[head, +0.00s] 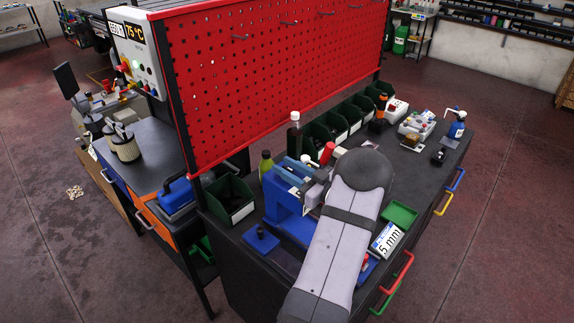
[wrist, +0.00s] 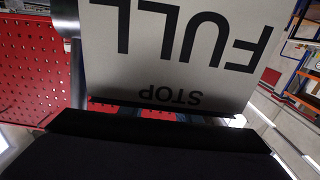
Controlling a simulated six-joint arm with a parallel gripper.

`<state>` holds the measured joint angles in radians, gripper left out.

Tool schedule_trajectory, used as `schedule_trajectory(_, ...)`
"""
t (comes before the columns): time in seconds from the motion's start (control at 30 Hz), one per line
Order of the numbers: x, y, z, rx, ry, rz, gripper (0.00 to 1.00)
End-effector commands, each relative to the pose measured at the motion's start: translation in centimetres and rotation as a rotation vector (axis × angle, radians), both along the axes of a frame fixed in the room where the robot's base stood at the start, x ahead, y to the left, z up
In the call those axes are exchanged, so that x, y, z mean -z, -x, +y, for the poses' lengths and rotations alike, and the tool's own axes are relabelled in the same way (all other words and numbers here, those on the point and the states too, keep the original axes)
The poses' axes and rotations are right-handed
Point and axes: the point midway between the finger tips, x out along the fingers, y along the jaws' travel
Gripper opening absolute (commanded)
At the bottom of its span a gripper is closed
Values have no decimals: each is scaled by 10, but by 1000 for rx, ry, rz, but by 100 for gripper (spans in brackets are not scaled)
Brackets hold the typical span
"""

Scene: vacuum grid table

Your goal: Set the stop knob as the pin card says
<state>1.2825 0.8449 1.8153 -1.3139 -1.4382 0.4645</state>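In the wrist view a pale card (wrist: 150,72) fills the upper middle, close to the camera. It reads "STOP" and "FULL" upside down, with its upper part cut off by the frame. In the head view a white card (head: 386,240) with a blue strip reads "5 mm" and leans at the right of my arm. A blue press-like device (head: 283,203) stands left of my arm, partly covered by it. I cannot make out the stop knob for certain. A dark form crosses the bottom of the wrist view. My gripper's fingers cannot be made out, and my arm hides that area in the head view.
A red perforated panel (head: 275,75) rises behind the dark bench. Green bins (head: 229,200) line its foot. A green tray (head: 399,214) lies right of my arm. A blue spray bottle (head: 457,126) and small items stand at the far right. Some bench top between is bare.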

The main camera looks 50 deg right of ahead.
Motion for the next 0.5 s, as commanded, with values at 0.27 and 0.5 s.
schedule_trajectory(0.27, 0, -1, 0, 0, 0, 0, 22)
schedule_trajectory(0.5, 0, 0, 0, 0, 0, -1, 0)
